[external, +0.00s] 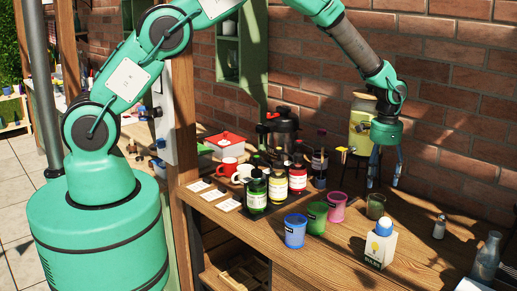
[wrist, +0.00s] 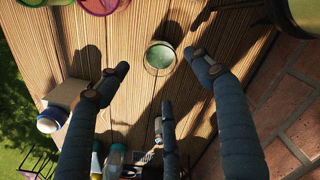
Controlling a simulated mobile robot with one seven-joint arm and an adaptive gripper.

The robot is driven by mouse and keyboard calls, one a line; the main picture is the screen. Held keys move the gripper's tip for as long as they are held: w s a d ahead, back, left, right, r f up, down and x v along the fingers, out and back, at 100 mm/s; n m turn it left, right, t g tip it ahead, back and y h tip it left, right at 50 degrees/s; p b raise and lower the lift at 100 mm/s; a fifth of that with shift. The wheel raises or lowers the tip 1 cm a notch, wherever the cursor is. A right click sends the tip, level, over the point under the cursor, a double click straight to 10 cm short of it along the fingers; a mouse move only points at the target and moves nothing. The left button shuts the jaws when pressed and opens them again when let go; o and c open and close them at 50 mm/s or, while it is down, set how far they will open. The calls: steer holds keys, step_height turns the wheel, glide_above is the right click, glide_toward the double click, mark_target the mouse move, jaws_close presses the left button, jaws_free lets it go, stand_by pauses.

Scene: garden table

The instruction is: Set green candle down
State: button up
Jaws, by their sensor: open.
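A small round glass with greenish contents, which looks like the green candle (external: 376,206), stands upright on the wooden table (external: 420,258). In the wrist view the candle (wrist: 160,57) shows from above, with its round rim and pale green inside. My gripper (external: 385,176) is open and empty, pointing down above and close to the candle. In the wrist view my gripper's fingers (wrist: 158,68) are spread wide, with the candle beyond their tips and no finger seen touching it.
Pink (external: 337,207), green (external: 317,217) and blue (external: 295,231) cups stand left of the candle. A white carton with a blue top (external: 380,246) stands in front. A yellow dispenser (external: 362,128) stands behind, near the brick wall. A shaker (external: 439,227) stands right, with bare wood between.

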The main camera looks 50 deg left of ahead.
stand_by(0.6)
steer(key=s+a+r+n+t, duration=0.1)
steer(key=s+a+r, duration=0.5)
steer(key=r, duration=0.5)
steer(key=s+a+r+n+t, duration=0.1)
steer(key=s+a+r, duration=0.2)
steer(key=a+r, duration=0.6)
steer(key=s+a+r+n+t, duration=0.15)
steer(key=s+a+r, duration=0.35)
steer(key=r, duration=0.8)
steer(key=s+a+r+n, duration=0.1)
steer(key=s+a+r, duration=0.3)
steer(key=s, duration=0.4)
steer(key=s+a+r+n, duration=0.1)
steer(key=s+a+r, duration=0.35)
steer(key=s, duration=0.35)
steer(key=s+a+n+t, duration=0.1)
steer(key=s+a, duration=0.1)
steer(key=s, duration=0.5)
steer(key=s+a+f+n+t, duration=0.1)
steer(key=s+a, duration=0.2)
steer(key=s, duration=0.5)
steer(key=shift+s+a, duration=0.2)
steer(key=shift+a, duration=0.05)
steer(key=shift+f, duration=0.15)
step_height(320, 180, down, 17)
steer(key=b, duration=1.7)
